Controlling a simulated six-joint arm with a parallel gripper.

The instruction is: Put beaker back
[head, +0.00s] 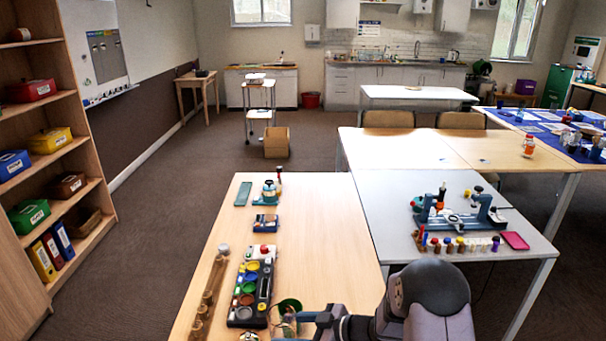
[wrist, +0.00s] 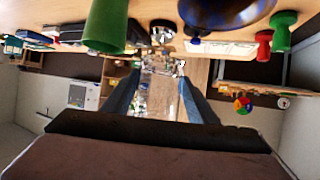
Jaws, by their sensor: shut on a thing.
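My gripper (head: 298,320) is at the bottom centre of the head view, low over the front of the near wooden table. In the wrist view, which looks upside down, its two fingers (wrist: 158,98) are shut on a clear glass beaker (wrist: 157,84). The beaker is see-through, so its outline and any contents are hard to tell. In the head view the gripper hides most of it. A green cup (head: 290,304) stands right by the gripper; it also shows large in the wrist view (wrist: 105,27).
A black tray with coloured round pots (head: 248,287) and a wooden rack (head: 208,300) stand left of my gripper. Farther back are a small blue box (head: 266,223) and a teal apparatus (head: 268,195). The wooden table's right part is clear. A grey table (head: 390,215) adjoins it.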

